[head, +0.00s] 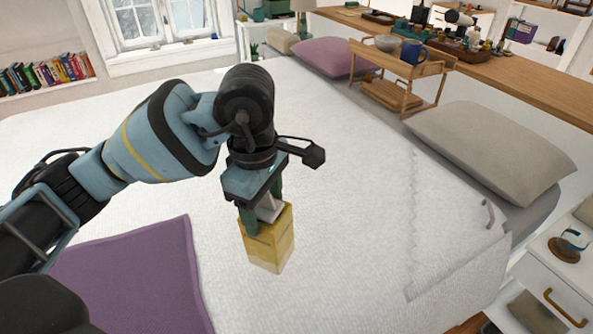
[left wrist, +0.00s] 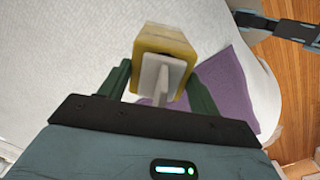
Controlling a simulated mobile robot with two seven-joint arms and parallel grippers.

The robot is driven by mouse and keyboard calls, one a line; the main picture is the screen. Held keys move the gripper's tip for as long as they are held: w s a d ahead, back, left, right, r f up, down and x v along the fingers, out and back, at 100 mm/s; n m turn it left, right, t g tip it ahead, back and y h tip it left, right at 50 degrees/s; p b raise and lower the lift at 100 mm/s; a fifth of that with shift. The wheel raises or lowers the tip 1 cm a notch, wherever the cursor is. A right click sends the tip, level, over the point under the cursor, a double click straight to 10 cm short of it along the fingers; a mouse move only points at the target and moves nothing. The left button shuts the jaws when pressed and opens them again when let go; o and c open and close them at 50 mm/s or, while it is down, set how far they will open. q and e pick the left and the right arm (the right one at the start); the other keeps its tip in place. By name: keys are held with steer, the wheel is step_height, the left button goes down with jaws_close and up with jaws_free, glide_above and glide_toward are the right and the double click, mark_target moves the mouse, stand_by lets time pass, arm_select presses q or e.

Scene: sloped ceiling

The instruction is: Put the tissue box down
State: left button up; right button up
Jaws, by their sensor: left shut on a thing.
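The tissue box (head: 270,243) is yellow with a white tissue sticking out of its top. My left gripper (head: 262,215) is shut on the tissue box, its green fingers on either side of the upper part. The box hangs upright over the white bed (head: 345,240); I cannot tell whether its bottom touches the cover. In the left wrist view the box (left wrist: 165,45) sits between the fingers, with the white tissue toward the camera. My right gripper is not in the head view.
A purple blanket (head: 140,280) lies on the bed at the lower left. A grey pillow (head: 490,150) and a purple pillow (head: 325,57) lie along the headboard side, with a small wooden tray table (head: 405,68) between them. The middle of the bed is clear.

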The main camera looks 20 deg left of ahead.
arm_select(q)
steer(key=m, duration=0.1)
steer(key=s+m, duration=0.1)
steer(key=m, duration=0.2)
steer(key=shift+s+a+r, duration=0.2)
steer(key=shift+s+r, duration=0.1)
steer(key=shift+r, duration=0.05)
steer(key=m, duration=0.1)
steer(key=s+m, duration=0.1)
steer(key=m, duration=0.2)
steer(key=shift+s+a+r+m, duration=0.15)
steer(key=shift+s+r+m, duration=0.05)
steer(key=shift+s+m, duration=0.1)
steer(key=s+m, duration=0.1)
steer(key=m, duration=0.2)
steer(key=s+m, duration=0.1)
steer(key=m, duration=0.2)
steer(key=s+m, duration=0.1)
steer(key=m, duration=0.1)
steer(key=shift+s+a+r+m, duration=0.2)
steer(key=shift+a+r+m, duration=0.15)
steer(key=shift+m, duration=0.05)
steer(key=shift+s, duration=0.1)
